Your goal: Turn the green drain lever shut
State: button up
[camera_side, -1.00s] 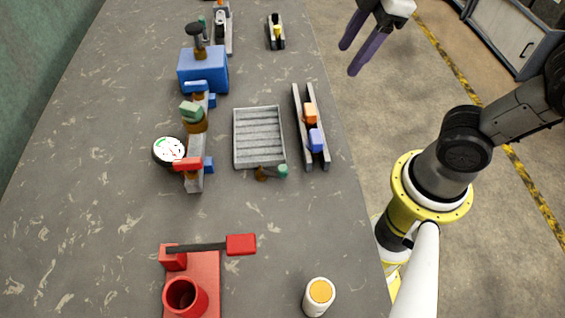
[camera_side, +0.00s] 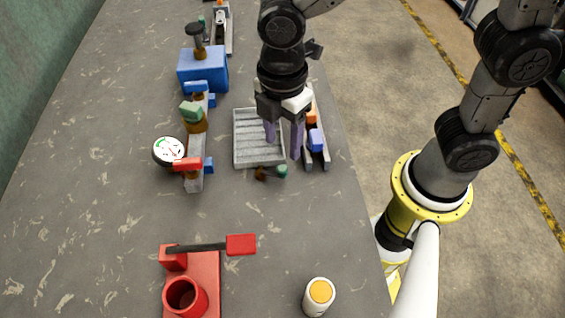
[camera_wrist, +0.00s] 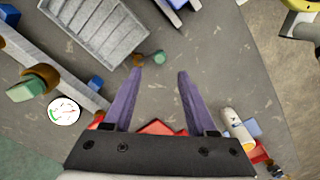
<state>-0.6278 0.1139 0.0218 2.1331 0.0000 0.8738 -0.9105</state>
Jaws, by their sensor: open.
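A small green-tipped drain lever (camera_side: 281,172) on a brass fitting sits at the near edge of the grey ribbed tray (camera_side: 238,158). In the wrist view the lever (camera_wrist: 157,57) lies just beyond my fingertips, pointing right from its brass body. My gripper (camera_side: 283,150) is open and empty, fingers pointing down above the tray's near right part. In the wrist view the gripper (camera_wrist: 160,74) has a wide gap between its purple fingers. The fingers look apart from the lever. A second green handle (camera_side: 192,112) stands on a brass valve on the pipe to the left.
A rail with orange and blue sliders (camera_side: 316,140) runs right of the tray, close to my fingers. A gauge (camera_side: 169,151) and red handle (camera_side: 187,163) stand left. A red lever stand (camera_side: 205,275) and white bottle (camera_side: 319,298) are nearer. Bare table lies between.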

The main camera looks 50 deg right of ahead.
aim_at(283, 168)
notch_tip(283, 168, down, 8)
jog(key=shift+f, duration=0.15)
dwell(0.3)
grip_shut()
